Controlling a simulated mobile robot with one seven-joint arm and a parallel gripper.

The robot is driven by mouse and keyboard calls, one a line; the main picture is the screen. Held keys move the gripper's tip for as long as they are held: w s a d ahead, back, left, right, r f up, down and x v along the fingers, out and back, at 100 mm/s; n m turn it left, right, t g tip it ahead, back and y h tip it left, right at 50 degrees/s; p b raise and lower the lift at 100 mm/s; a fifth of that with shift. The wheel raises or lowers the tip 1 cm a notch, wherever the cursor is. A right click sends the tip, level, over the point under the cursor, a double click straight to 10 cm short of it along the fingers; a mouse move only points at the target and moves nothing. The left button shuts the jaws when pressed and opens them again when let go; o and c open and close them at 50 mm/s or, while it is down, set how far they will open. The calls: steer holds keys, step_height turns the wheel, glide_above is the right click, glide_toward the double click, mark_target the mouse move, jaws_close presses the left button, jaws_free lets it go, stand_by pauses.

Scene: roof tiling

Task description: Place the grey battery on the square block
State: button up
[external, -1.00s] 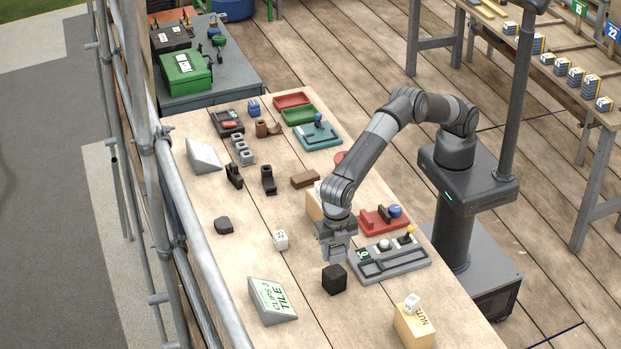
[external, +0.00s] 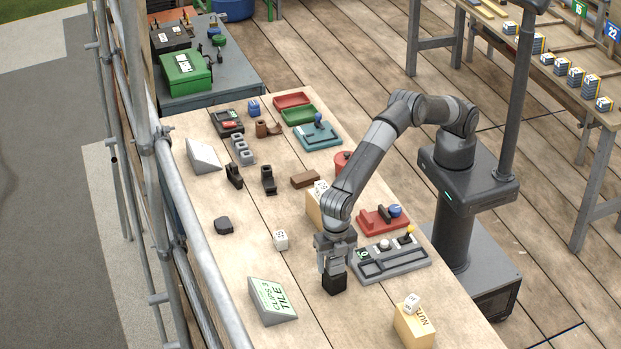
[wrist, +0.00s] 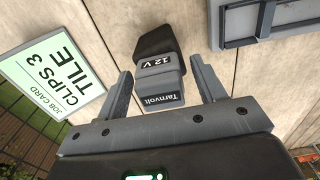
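The grey battery (wrist: 160,80), marked "12 V" and "Tarnvolt", is between the fingers of my gripper (wrist: 163,84) in the wrist view. A narrow gap shows on both sides of it, so the fingers look open around it. The battery appears to stand upright on the black square block (wrist: 158,38); exact contact at its base is hard to see. In the external view my gripper (external: 334,262) is directly above the block (external: 335,284), which rests on the table. There the fingers mostly hide the battery.
The "Clips 3 Tile" job card (external: 272,300) stands left of the block. A grey tray (external: 395,262) lies close on the right. A white die (external: 281,239) is behind left, and a wooden block (external: 413,325) with a die on top is at front right. Bare table lies in front.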

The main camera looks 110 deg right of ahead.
steer(key=shift+r, duration=0.15)
step_height(320, 180, up, 12)
stand_by(0.6)
steer(key=shift+d+r, duration=0.1)
steer(key=s+d+r+m+t, duration=0.1)
steer(key=s+d+r+m, duration=0.2)
steer(key=s+d+r, duration=0.4)
steer(key=s+d+r+m+t, duration=0.1)
steer(key=s+d+r+m, duration=0.2)
steer(key=d, duration=0.6)
steer(key=s+d+r+m+t, duration=0.1)
steer(key=s+d+r+m, duration=0.1)
steer(key=s+d+r, duration=0.4)
steer(key=s+d+m+t, duration=0.1)
steer(key=s+d+m, duration=0.4)
steer(key=s+d, duration=0.65)
steer(key=s+d+f+m+t, duration=0.1)
steer(key=s+d+f+m, duration=0.4)
steer(key=s, duration=0.7)
step_height(320, 180, down, 4)
steer(key=shift+s+d+f+t, duration=0.1)
steer(key=shift+s+d+t, duration=0.2)
steer(key=shift+d, duration=0.75)
steer(key=shift+o, duration=0.4)
